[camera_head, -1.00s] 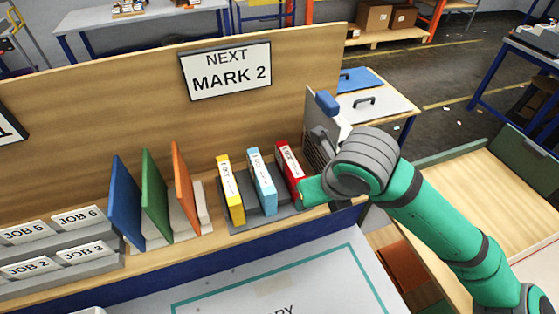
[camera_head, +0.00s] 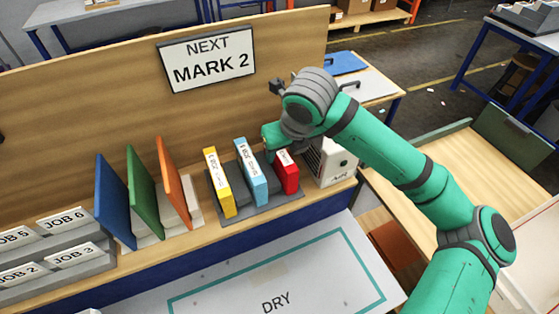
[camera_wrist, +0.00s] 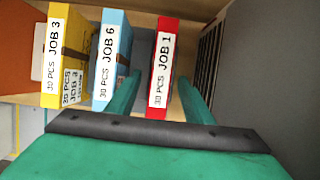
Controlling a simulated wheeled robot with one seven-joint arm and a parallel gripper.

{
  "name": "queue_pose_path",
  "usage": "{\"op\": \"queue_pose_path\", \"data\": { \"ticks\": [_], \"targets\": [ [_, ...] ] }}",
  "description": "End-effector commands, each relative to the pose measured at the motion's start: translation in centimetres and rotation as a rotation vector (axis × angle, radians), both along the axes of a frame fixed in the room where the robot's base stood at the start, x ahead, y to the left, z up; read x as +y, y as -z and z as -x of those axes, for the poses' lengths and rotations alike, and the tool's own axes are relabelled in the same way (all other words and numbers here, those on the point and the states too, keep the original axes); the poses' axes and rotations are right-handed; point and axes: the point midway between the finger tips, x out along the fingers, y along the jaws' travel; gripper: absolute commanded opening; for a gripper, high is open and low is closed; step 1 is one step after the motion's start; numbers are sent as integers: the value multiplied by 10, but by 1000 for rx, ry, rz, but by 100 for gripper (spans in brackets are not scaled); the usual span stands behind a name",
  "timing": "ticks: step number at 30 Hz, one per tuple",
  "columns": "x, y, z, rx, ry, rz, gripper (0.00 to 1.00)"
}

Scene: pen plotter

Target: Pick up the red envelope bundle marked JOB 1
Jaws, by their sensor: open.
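The red envelope bundle (camera_wrist: 161,75) stands upright in the wrist view, with a white label reading JOB 1. My gripper (camera_wrist: 158,98) is open, with one green finger on each side of the red bundle; I cannot tell if they touch it. The left finger is in the gap between the red bundle and the light blue JOB 6 bundle (camera_wrist: 110,55). In the head view the red bundle (camera_head: 287,176) is partly hidden by my gripper (camera_head: 275,145) above and behind it. The bundle rests in a grey rack (camera_head: 262,212).
The yellow JOB 3 bundle (camera_head: 218,185) stands left of the light blue one. Orange (camera_head: 174,182), green (camera_head: 143,180) and blue (camera_head: 113,200) panels stand further left. A white vented box (camera_head: 332,162) stands close at the right. The NEXT MARK 2 sign (camera_head: 207,58) hangs behind.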

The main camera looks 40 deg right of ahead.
Motion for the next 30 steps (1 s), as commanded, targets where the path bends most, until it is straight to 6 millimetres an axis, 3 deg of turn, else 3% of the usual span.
{"op": "queue_pose_path", "data": {
  "ticks": [3,9,17,24,30],
  "targets": [
    [-4,7,-16,2,1,-2,47],
    [-6,26,-22,0,2,-1,47],
    [-7,28,-23,0,1,1,47],
    [-5,28,-23,0,0,0,0],
    [-5,28,-23,-1,0,0,0]
  ]
}}
